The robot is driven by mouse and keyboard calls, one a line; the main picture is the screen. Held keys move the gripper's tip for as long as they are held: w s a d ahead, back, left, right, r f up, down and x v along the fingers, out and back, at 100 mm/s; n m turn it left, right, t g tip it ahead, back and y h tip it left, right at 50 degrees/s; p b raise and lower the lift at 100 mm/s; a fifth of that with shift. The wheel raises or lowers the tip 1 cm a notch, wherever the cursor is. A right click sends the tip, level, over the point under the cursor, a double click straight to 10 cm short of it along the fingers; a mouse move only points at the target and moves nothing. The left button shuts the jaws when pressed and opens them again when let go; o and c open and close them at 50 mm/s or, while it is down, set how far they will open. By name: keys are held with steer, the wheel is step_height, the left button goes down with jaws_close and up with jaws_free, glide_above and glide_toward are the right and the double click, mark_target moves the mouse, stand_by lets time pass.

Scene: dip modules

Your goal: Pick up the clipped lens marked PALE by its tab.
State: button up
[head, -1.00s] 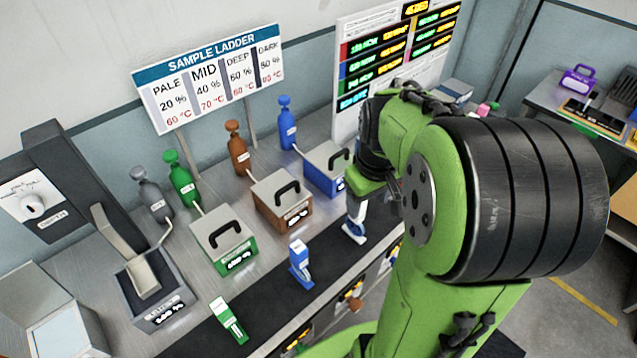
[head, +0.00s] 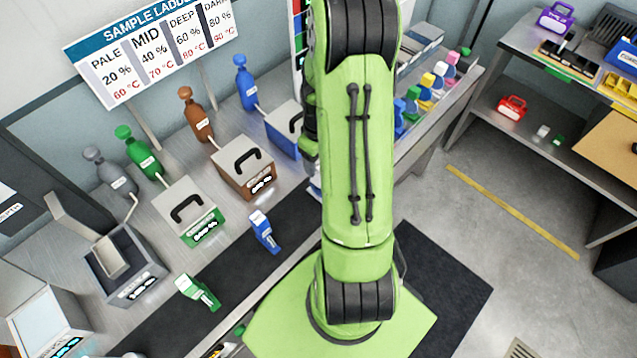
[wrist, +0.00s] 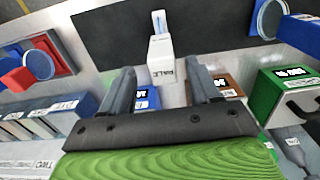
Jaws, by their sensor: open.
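The clipped lens marked PALE shows in the wrist view, with a white block-like tab (wrist: 161,60) lettered PALE and a pale blue, narrow-looking lens part (wrist: 158,22) beyond it. My gripper (wrist: 163,80) is open and empty. Its two dark fingers point toward the tab, which appears between and just beyond the fingertips, with no contact visible. In the head view my arm hides the gripper and most or all of this lens. A blue clipped lens (head: 264,231) and a green one (head: 198,292) stand on the dark mat to the left.
The dark mat (head: 180,320) runs along the bench front. Lidded boxes, green (head: 190,211) and brown (head: 243,167), stand behind it with bottles. In the wrist view a blue clip (wrist: 300,35) with a round lens is at upper right, and red and blue pieces (wrist: 20,75) at left.

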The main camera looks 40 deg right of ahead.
steer(key=f, duration=0.4)
steer(key=shift+a+f, duration=0.2)
steer(key=shift+d+f, duration=0.1)
steer(key=shift+f, duration=0.1)
steer(key=shift+c, duration=1.3)
jaws_close()
